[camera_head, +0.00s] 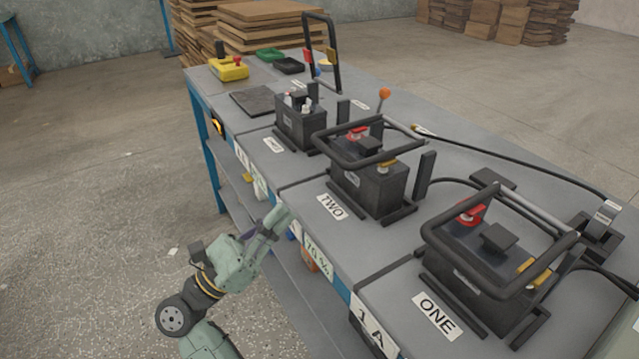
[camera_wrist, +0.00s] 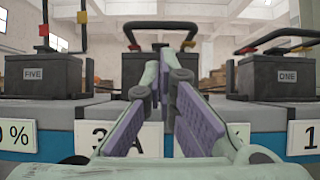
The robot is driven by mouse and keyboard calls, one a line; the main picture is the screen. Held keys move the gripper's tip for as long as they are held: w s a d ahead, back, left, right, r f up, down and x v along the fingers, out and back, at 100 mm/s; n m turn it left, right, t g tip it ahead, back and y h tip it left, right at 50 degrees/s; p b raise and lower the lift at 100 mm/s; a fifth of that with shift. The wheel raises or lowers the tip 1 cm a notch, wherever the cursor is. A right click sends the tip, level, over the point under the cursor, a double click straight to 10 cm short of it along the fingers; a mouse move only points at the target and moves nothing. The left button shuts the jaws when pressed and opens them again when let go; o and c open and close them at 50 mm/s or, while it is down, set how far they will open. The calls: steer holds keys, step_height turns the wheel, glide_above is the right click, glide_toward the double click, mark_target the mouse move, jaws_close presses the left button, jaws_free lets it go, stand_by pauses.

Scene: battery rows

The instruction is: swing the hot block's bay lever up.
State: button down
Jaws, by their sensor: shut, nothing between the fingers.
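My gripper (camera_head: 281,216) is shut and empty at the table's front edge, below the TWO label. In the wrist view its fingers (camera_wrist: 165,62) point at the middle block (camera_wrist: 130,70), hiding much of its face. Block at bay ONE (camera_head: 470,285) has its black frame lever (camera_head: 497,240) lying low over it. Block at bay TWO (camera_head: 368,188) also has its lever (camera_head: 365,136) low over it. A smaller block (camera_head: 298,125) stands farther back; a black frame lever (camera_head: 322,48) stands upright near it. I cannot tell which block is hot.
The grey table (camera_head: 290,165) has a blue front edge with tags. A black cable (camera_head: 510,158) runs along its back. An orange-knobbed stick (camera_head: 384,94) stands behind bay TWO. A yellow device (camera_head: 230,68) and small trays (camera_head: 270,55) lie at the far end.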

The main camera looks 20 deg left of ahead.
steer(key=shift+f, duration=0.2)
steer(key=shift+d, duration=0.1)
steer(key=p+x, duration=0.3)
steer(key=x, duration=0.7)
steer(key=shift+p, duration=0.3)
steer(key=shift+r, duration=0.15)
steer(key=shift+r+g+p, duration=0.3)
steer(key=shift+r+p, duration=0.05)
steer(key=shift+p, duration=0.05)
steer(key=shift+r, duration=0.15)
